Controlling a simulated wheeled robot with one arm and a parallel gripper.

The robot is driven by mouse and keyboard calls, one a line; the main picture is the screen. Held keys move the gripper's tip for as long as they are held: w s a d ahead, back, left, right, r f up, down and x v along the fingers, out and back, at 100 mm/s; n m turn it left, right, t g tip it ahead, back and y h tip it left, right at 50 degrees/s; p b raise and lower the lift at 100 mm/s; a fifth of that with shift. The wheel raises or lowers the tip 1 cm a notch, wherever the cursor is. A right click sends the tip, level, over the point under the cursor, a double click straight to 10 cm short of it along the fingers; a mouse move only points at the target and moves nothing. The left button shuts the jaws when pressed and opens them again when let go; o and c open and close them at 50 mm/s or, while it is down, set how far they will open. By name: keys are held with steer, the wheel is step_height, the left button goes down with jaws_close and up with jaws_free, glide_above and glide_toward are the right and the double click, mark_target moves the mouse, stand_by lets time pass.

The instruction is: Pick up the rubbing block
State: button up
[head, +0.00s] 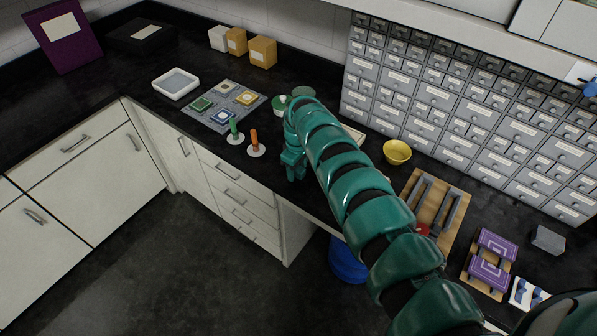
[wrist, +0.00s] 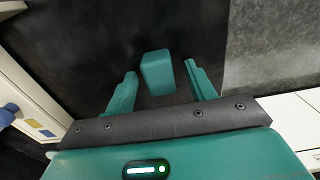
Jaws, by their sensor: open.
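A plain grey block (head: 548,240) lies on the dark counter at the far right in the head view. It is the likeliest rubbing block, but I cannot tell for sure. My gripper (head: 293,168) hangs near the counter's front edge at picture centre, well left of the grey block and apart from it. In the wrist view my gripper (wrist: 160,70) has its two teal fingers spread. A teal piece shows between them; it looks like part of the gripper. The grey block does not show in the wrist view.
Purple blocks (head: 490,262) on a wooden stand and a wooden board (head: 436,205) with dark bars lie left of the grey block. A yellow bowl (head: 397,152) stands before the drawer cabinet (head: 440,97). A blue bin (head: 347,262) is below. My arm hides some counter.

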steer(key=shift+c, duration=0.2)
steer(key=c, duration=1)
steer(key=shift+r, duration=0.2)
steer(key=shift+d+r, duration=0.1)
steer(key=shift+r, duration=1.35)
steer(key=shift+s+a+r, duration=0.1)
steer(key=shift+s+a, duration=0.1)
steer(key=shift+a, duration=0.1)
steer(key=shift+s+a+r+p, duration=1.2)
steer(key=shift+s+r+p, duration=0.4)
steer(key=shift+s, duration=0.25)
steer(key=shift+s+a+r+p, duration=1.25)
steer(key=shift+s+r+p, duration=0.35)
steer(key=shift+s, duration=0.3)
steer(key=shift+s+a+r+p, duration=1.2)
steer(key=shift+s+r+p, duration=0.4)
steer(key=shift+s, duration=0.25)
